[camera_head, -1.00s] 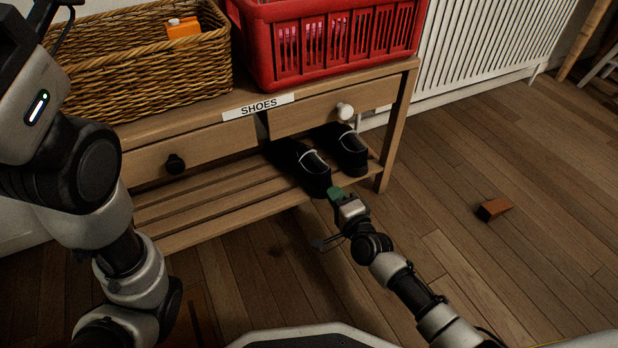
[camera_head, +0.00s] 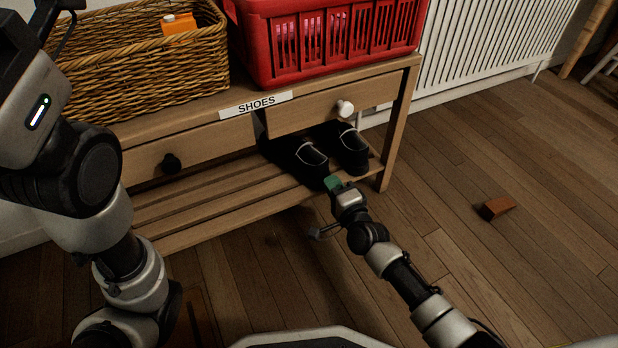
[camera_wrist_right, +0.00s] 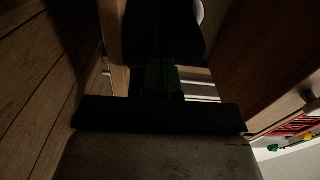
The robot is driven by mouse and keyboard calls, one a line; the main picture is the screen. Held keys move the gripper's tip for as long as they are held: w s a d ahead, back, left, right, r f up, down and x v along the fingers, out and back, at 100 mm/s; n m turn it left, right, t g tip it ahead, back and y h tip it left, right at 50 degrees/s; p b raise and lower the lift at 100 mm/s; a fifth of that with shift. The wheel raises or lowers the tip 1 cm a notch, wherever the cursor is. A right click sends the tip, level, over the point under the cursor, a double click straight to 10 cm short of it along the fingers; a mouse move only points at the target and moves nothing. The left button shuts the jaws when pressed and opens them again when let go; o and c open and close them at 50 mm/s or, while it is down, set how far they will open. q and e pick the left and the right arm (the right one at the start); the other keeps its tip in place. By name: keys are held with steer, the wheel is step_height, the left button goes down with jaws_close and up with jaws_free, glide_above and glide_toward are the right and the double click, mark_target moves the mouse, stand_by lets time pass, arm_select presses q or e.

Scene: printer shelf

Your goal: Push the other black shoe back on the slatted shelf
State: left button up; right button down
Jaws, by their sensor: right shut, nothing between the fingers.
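Two black shoes with pale trim sit side by side on the slatted shelf (camera_head: 190,215), under the drawers. The left shoe (camera_head: 308,168) points toward me, its toe near the shelf's front edge. The right shoe (camera_head: 350,154) sits beside it, with its toe a little further back. My right gripper (camera_head: 333,183) is shut and empty, its green fingertips at the left shoe's toe. In the right wrist view a dark shoe (camera_wrist_right: 163,30) is right ahead of the green fingertips (camera_wrist_right: 162,78); contact is hard to tell in the dark. My left gripper is out of view.
Above the shelf are two drawers with a black knob (camera_head: 171,163) and a white knob (camera_head: 345,107), and a SHOES label (camera_head: 256,104). A wicker basket (camera_head: 150,70) and red crate (camera_head: 290,50) stand on top. A brown block (camera_head: 497,207) lies on the floor.

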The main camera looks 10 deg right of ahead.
steer(key=s+p, duration=0.3)
steer(key=s, duration=0.8)
steer(key=shift+s+d+f+p, duration=0.2)
steer(key=shift+s+p, duration=0.1)
stand_by(0.4)
